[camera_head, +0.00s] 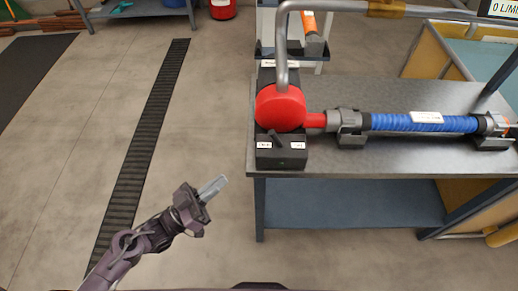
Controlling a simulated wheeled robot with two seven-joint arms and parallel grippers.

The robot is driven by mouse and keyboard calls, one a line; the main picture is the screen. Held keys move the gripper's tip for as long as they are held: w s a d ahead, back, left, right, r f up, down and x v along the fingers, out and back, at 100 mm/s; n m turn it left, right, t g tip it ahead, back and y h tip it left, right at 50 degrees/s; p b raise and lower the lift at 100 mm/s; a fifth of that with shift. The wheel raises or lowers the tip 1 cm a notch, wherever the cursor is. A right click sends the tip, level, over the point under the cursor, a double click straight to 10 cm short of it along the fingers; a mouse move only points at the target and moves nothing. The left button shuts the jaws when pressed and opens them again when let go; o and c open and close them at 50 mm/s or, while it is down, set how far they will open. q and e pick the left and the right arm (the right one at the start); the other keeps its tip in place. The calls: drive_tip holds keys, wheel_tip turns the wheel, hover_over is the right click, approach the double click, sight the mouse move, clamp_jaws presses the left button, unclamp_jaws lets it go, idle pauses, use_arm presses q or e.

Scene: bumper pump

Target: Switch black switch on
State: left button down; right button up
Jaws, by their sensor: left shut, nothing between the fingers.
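A black switch (275,138) sits on a black box (281,158) at the front left corner of the workbench. Its small lever is tilted, and a white label lies on each side of it; the label text is too small to read. My left gripper (219,185) is shut and empty. It is to the left of the bench and in front of it, apart from the switch, with its fingers pointing up and right. My right gripper is not in view.
A red round pump (280,107) stands right behind the switch box, with a grey pipe (281,60) rising above it. A blue hose (420,122) runs right along the bench (390,158). A lower shelf (350,203) is empty.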

sight(261, 153)
use_arm(q)
drive_tip(key=p+x, duration=0.2)
drive_tip(key=x, duration=1.1)
drive_tip(key=shift+w, duration=0.15)
drive_tip(key=shift+w+d+r, duration=0.1)
drive_tip(key=shift+w+d, duration=0.15)
drive_tip(key=shift+d, duration=0.1)
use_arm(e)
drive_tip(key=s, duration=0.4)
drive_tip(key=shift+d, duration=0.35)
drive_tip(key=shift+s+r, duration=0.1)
